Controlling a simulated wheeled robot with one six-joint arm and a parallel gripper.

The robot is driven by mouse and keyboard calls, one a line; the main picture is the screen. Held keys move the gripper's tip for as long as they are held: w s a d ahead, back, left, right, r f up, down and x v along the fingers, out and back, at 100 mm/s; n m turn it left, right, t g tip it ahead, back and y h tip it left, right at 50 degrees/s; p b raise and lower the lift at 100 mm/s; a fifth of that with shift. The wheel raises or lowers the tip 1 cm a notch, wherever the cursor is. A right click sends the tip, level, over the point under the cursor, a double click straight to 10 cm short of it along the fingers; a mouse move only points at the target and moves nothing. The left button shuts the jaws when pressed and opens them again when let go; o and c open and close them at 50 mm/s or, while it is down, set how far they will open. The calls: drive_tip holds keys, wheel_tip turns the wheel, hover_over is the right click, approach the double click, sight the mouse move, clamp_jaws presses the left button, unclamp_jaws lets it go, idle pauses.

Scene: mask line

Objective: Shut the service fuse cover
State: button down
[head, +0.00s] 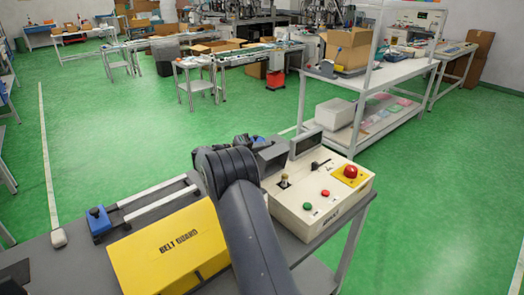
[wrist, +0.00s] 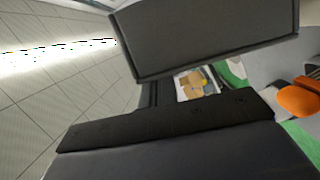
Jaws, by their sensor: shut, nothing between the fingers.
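The cream control box (head: 318,196) stands at the right end of the bench, with dark lettering on its front. A framed dark panel, seemingly the fuse cover (head: 306,144), stands raised and tilted at the box's back edge. In the wrist view a large dark panel (wrist: 205,40), likely the same cover, hangs across the top. My gripper (wrist: 165,122) is shut and empty, below that panel in the wrist view. I cannot tell whether they touch.
The box top carries a red stop button (head: 351,171) on yellow, green (head: 306,206) and red buttons, and a lever switch. A yellow belt guard (head: 170,248) lies left of my arm. A white shelf (head: 375,75) stands behind. Green floor is open at left.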

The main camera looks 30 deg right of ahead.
sight(271, 153)
drive_tip(key=s+m+b, duration=0.1)
drive_tip(key=b, duration=0.3)
drive_tip(key=s+m+b, duration=0.1)
drive_tip(key=s+b, duration=0.1)
drive_tip(key=b, duration=0.2)
drive_tip(key=s+m+t+y+b, duration=0.1)
drive_tip(key=m+b, duration=0.1)
drive_tip(key=b, duration=0.2)
drive_tip(key=shift+s+d+f, duration=0.15)
drive_tip(key=shift+s+d, duration=0.15)
drive_tip(key=shift+s, duration=0.05)
drive_tip(key=s+m+b, duration=0.1)
drive_tip(key=b, duration=0.3)
drive_tip(key=s+m+t+b, duration=0.1)
drive_tip(key=m+b, duration=0.1)
drive_tip(key=b, duration=0.2)
drive_tip(key=s+m+b, duration=0.1)
drive_tip(key=s+b, duration=0.1)
drive_tip(key=b, duration=0.2)
drive_tip(key=shift+s+d+f+m+t+y, duration=0.1)
drive_tip(key=shift+d+f+m+t+y, duration=0.2)
drive_tip(key=shift+m+y, duration=0.1)
drive_tip(key=shift+r, duration=0.1)
drive_tip(key=p+v, duration=0.1)
drive_tip(key=v, duration=0.9)
drive_tip(key=shift+a, duration=0.4)
drive_tip(key=shift+s+d+r, duration=0.1)
